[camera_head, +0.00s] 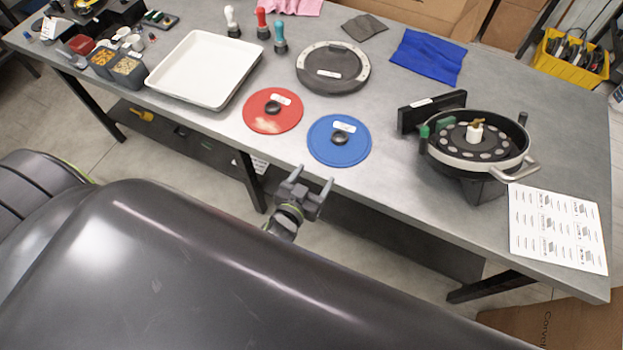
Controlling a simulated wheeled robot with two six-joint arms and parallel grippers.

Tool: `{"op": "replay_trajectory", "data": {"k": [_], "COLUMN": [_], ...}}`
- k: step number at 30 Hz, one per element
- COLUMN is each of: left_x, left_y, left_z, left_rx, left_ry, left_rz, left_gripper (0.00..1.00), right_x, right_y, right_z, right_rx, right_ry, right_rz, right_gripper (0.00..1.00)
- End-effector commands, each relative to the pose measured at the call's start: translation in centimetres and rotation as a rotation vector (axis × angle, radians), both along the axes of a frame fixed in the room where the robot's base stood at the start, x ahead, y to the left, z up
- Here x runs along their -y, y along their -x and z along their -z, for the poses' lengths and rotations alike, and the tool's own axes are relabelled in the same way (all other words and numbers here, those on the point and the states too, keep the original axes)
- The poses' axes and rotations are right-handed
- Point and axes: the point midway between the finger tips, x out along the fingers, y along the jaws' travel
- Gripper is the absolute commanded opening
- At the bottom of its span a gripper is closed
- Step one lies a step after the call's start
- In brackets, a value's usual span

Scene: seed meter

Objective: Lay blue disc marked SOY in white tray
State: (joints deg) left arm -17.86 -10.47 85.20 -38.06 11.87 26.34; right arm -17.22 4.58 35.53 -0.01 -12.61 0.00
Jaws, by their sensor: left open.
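The blue disc (325,151) lies flat on the grey table, with a white label and a dark round knob at its middle. The label text is too small to read. The white tray (200,70) sits empty on the table to the left, beyond a red disc (258,121) that has a similar knob and label. My left gripper (312,177) is open and empty, off the table's front edge, just nearer to me than the blue disc and apart from it. My right gripper is not in view.
The seed meter (510,167) stands to the right of the blue disc, with a printed sheet (555,260) beside it. A grey-rimmed round cover (366,72) and a blue cloth (428,57) lie behind. Small containers (128,72) stand left of the tray.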

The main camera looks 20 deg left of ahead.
Motion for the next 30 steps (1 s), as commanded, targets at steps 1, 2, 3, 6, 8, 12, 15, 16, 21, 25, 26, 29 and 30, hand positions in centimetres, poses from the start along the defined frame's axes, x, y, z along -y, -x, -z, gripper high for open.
{"op": "replay_trajectory", "data": {"k": [1, 2, 3, 6, 8, 12, 15, 16, 21, 25, 26, 29, 30], "left_x": [0.0, 0.0, 0.0, 0.0, 0.0, 0.0, -0.4, -0.6, -3.0, -6.1, -6.8, -9.2, -10.0], "left_y": [0.3, 0.5, 0.6, 0.7, 0.7, 0.8, 1.5, 2.0, 7.9, 15.7, 17.7, 24.2, 26.6], "left_z": [-0.1, -0.1, -0.1, -0.2, -0.2, 0.0, 2.0, 3.2, 13.6, 21.7, 23.2, 27.1, 28.2], "left_rx": [0.000, 0.000, 0.000, 0.000, 0.000, -0.005, -0.056, -0.087, -0.385, -0.673, -0.739, -0.938, -1.008], "left_ry": [0.000, 0.000, 0.000, 0.000, 0.000, 0.000, -0.001, -0.003, -0.021, -0.044, -0.050, -0.062, -0.065], "left_rz": [-0.001, -0.001, -0.001, 0.000, 0.000, -0.001, -0.004, -0.008, -0.037, -0.065, -0.072, -0.092, -0.099], "left_gripper": [0.68, 0.68, 0.68, 0.68, 0.68, 0.68, 0.68, 0.68, 0.68, 0.68, 0.68, 0.68, 0.68], "right_x": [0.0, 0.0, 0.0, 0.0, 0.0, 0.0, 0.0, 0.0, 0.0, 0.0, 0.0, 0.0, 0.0], "right_y": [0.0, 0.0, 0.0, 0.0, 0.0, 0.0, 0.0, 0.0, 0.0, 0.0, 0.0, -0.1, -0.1], "right_z": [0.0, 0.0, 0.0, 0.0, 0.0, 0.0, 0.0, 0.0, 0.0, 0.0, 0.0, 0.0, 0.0], "right_rx": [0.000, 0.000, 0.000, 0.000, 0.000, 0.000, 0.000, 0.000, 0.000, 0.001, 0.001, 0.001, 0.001], "right_ry": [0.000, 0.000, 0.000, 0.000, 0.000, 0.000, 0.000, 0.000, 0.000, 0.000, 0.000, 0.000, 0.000], "right_rz": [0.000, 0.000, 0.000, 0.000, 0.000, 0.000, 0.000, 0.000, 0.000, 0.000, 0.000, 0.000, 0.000], "right_gripper": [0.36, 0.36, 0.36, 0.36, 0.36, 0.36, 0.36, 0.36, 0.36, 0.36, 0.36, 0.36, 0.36]}}
